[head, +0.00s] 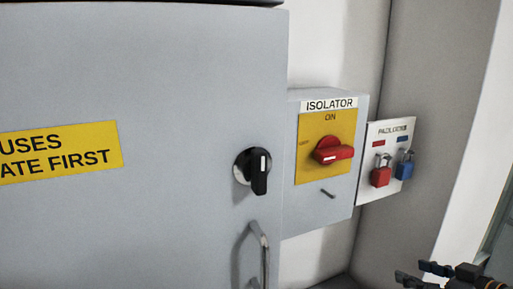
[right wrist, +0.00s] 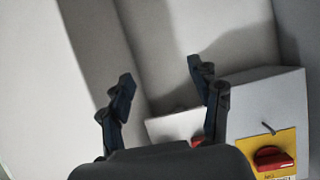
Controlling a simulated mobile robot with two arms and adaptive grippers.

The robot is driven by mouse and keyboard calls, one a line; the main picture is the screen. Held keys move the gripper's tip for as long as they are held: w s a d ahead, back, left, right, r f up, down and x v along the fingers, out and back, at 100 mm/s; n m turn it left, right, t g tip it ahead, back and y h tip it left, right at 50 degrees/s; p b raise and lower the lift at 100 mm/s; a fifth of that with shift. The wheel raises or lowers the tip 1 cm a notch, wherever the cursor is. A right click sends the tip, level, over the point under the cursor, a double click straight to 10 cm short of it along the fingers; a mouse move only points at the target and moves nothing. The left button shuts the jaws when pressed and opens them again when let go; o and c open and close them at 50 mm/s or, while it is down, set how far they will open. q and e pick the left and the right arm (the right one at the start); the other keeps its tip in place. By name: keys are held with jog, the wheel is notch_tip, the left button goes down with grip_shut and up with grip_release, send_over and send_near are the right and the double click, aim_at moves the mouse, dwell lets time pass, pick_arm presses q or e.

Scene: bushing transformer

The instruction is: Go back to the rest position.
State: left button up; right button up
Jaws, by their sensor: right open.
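My right gripper (head: 422,275) is at the bottom right corner of the head view, below and to the right of the padlock board. In the right wrist view its two fingers (right wrist: 162,85) are spread apart with nothing between the tips. The padlock board is partly hidden behind the gripper there. My left gripper is not in view.
A grey cabinet (head: 150,220) with a black rotary handle (head: 258,170) and a door pull (head: 262,255) fills the left. The isolator box (head: 325,215) has a red switch (head: 333,151). A board (head: 377,131) holds a red padlock (head: 381,175) and a blue padlock (head: 404,168).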

jog(key=s+a+f+g+h, duration=0.1)
jog(key=s+a+f, duration=0.2)
jog(key=f, duration=0.2)
jog(key=s+a+f+g, duration=0.2)
jog(key=s+f, duration=0.1)
jog(key=f, duration=0.3)
jog(key=s+a+f+g+h, duration=0.1)
jog(key=s+a+f, duration=0.2)
jog(key=f, duration=0.2)
jog(key=s+a+f+m+g+h, duration=0.15)
jog(key=s+a+f, duration=0.25)
jog(key=s, duration=0.4)
jog(key=s+a+f+m+g+h, duration=0.1)
jog(key=s+a+f+g, duration=0.2)
jog(key=s+f, duration=0.35)
notch_tip(320, 180, down, 25)
jog(key=s+g+b, duration=0.1)
jog(key=s+b, duration=0.1)
jog(key=b, duration=0.1)
jog(key=s+d+f+g+b, duration=0.1)
jog(key=s+d+f+b, duration=0.1)
jog(key=s+f, duration=1.5)
notch_tip(320, 180, down, 3)
jog(key=shift+d+r+n, duration=0.2)
jog(key=shift+d+n, duration=0.25)
jog(key=shift+d, duration=0.05)
jog(key=shift+s+g, duration=0.1)
jog(key=shift+g, duration=0.15)
